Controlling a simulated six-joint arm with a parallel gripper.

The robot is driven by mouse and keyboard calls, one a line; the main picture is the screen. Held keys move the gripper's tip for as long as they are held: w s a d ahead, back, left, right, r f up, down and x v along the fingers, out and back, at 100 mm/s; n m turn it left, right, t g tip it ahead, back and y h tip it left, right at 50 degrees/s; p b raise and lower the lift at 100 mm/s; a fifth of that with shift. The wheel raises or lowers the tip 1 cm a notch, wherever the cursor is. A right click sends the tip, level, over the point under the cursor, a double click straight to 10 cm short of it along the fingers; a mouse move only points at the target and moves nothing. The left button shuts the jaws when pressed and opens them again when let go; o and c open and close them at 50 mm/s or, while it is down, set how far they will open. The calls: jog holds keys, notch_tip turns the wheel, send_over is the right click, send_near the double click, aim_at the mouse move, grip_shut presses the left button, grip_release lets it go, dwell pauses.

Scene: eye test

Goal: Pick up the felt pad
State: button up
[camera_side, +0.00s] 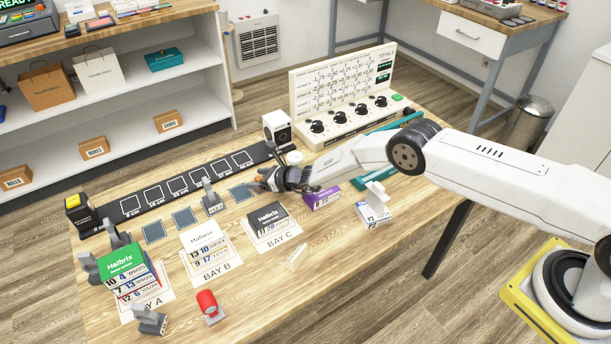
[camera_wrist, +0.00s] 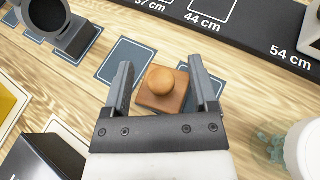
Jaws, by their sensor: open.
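In the wrist view, a brown wooden block with a round knob (camera_wrist: 163,96) sits between the two fingers of my gripper (camera_wrist: 160,66). Gaps show beside it, and its underside is hidden. I cannot tell whether it is the felt pad; no other thing is clearly a felt pad. It seems to sit on or beside a blue-grey outlined square (camera_wrist: 117,60) on the table. In the side view my gripper (camera_side: 262,183) is low over the table, behind the black box (camera_side: 268,215) on BAY C, and hides most of the block. My gripper is open.
A black strip with outlined squares and cm marks (camera_side: 130,207) runs behind. A grey piece (camera_side: 212,201) stands left of my gripper. To its right are a purple box (camera_side: 322,198) and a white open box (camera_side: 374,212). A dial panel (camera_side: 345,92) stands at the back.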

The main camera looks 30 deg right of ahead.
aim_at(259, 177)
dwell(0.3)
grip_shut()
jog(key=shift+r, duration=0.2)
jog(key=shift+r, duration=1.55)
jog(key=s+d+r, duration=0.3)
jog(key=s+r, duration=0.6)
jog(key=s, duration=0.4)
jog(key=shift+s+d+r, duration=0.2)
jog(key=shift+s+r, duration=0.1)
